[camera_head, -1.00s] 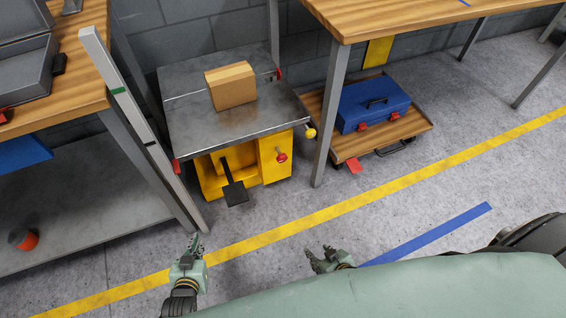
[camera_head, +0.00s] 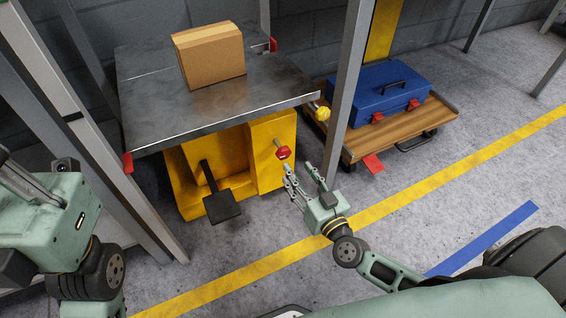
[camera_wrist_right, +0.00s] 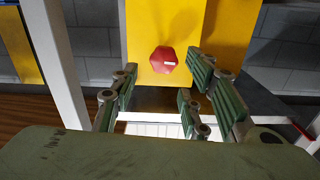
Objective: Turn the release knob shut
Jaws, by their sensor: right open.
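The red release knob (camera_head: 283,153) sticks out of the front of the yellow lift-table base (camera_head: 273,138). In the right wrist view the red knob (camera_wrist_right: 163,59) is a hexagon with a small white label, ahead of the fingers. My right gripper (camera_head: 302,172) is open and empty, just below and right of the knob, apart from it. In the right wrist view the right gripper's fingers (camera_wrist_right: 160,80) stand to either side below the knob. My left gripper (camera_head: 22,180) is at the left edge, partly out of frame, away from the knob.
A cardboard box (camera_head: 210,55) sits on the steel tabletop (camera_head: 150,100). A black pedal (camera_head: 222,206) juts out below. A blue toolbox (camera_head: 378,92) rests on a wooden cart (camera_head: 440,112).

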